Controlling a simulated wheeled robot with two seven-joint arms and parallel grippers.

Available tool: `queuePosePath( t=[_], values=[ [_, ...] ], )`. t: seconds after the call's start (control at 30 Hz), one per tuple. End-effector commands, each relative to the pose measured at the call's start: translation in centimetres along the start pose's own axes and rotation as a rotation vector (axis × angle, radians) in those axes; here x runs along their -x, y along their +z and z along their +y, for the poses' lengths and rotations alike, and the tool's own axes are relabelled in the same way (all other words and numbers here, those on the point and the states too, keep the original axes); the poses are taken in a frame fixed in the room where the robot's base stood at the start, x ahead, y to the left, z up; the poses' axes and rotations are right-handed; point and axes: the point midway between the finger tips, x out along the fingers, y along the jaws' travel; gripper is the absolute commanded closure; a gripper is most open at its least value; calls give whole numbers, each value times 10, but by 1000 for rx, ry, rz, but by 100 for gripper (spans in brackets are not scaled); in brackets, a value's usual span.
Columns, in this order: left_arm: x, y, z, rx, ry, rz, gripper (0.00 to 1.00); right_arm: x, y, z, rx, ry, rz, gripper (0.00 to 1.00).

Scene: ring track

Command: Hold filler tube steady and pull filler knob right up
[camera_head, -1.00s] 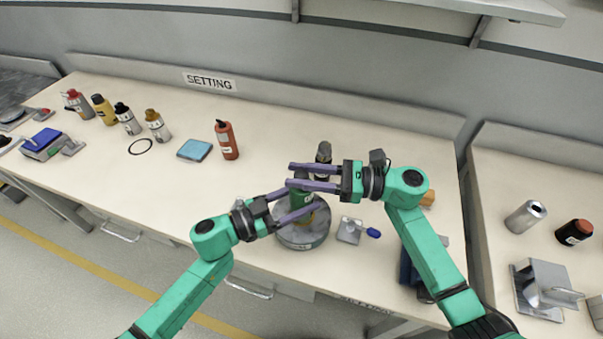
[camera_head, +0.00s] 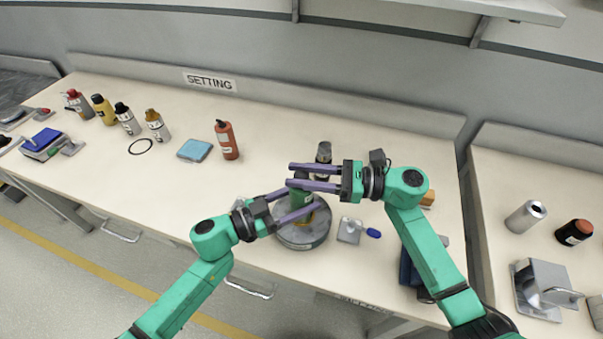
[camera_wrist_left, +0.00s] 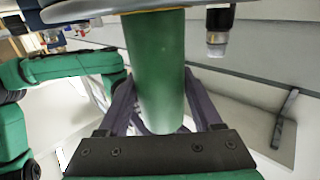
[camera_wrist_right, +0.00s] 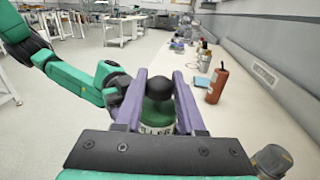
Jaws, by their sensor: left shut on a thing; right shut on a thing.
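The green filler tube (camera_head: 302,198) stands upright on a round grey base (camera_head: 305,238) near the table's front edge. My left gripper (camera_head: 299,201) is shut around the tube, one finger on each side; the tube (camera_wrist_left: 155,70) fills the middle of the left wrist view. The dark round filler knob (camera_wrist_right: 160,88) sits atop the green body (camera_wrist_right: 157,114) in the right wrist view. My right gripper (camera_head: 290,174) is above the left one and shut on the knob, its fingers (camera_wrist_right: 161,84) on either side. The fingers mostly hide the knob in the head view.
A dark-capped grey bottle (camera_head: 323,158) stands just behind my right gripper. A small metal block with a blue handle (camera_head: 351,231) lies right of the base. A red bottle (camera_head: 227,140) and blue pad (camera_head: 195,151) stand farther left. The table between them is clear.

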Motion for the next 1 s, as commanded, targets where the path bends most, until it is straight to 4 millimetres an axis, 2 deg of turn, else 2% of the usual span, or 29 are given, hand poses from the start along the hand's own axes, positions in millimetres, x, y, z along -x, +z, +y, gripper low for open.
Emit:
queuePosePath(
  t=[0.5, 0.8, 1.0],
  values=[
    [0, 0, 0, 1, 0, 0, 100, 1, 1, -1, 0, -2, 2, 100],
    [0, 0, 0, -1, 0, -1, 100, 1, 46, -1, 4, -4, 0, 100],
    [0, 1, 0, -1, -1, -3, 100, 1, 51, -1, 0, -4, -2, 100]
  ],
)
